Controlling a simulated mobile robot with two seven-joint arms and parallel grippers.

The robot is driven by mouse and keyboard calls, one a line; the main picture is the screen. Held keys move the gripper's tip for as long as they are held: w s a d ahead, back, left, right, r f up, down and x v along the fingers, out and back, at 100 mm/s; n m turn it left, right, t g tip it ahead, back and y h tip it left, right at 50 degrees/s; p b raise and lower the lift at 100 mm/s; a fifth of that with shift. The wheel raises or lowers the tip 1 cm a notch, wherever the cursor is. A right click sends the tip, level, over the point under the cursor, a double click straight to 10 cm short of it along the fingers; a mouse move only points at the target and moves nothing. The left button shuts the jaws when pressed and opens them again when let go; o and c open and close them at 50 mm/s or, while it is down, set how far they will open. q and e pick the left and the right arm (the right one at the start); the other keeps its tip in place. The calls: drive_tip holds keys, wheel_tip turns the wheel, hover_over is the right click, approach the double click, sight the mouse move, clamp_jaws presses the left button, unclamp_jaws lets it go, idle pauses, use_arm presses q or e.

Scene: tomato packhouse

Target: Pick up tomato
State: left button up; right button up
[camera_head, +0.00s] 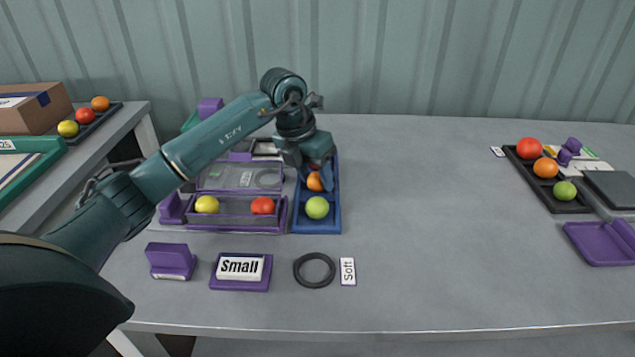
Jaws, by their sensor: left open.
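My left gripper (318,178) is open and points down over the blue tray (329,226), at its middle and far part. An orange tomato (314,183) is in the tray right by the fingers and partly covered by them. A bit of a red tomato (312,166) shows behind it, mostly hidden by the gripper. A green tomato (317,208) sits uncovered at the near end of the tray. I cannot tell whether the fingers touch a tomato. In the purple-framed tray (240,227) to the left lie a yellow tomato (207,204) and a red tomato (263,205). My right gripper is not in view.
In front stand a "Small" sign (240,268), a purple block (171,260), a black ring (314,270) and a "Soft" card (348,271). A black tray (572,206) with tomatoes and a purple tray (597,245) are at the right. The table's middle is clear.

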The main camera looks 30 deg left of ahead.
use_arm(q)
drive_tip(key=c, duration=0.3)
drive_tip(key=shift+c, duration=0.2)
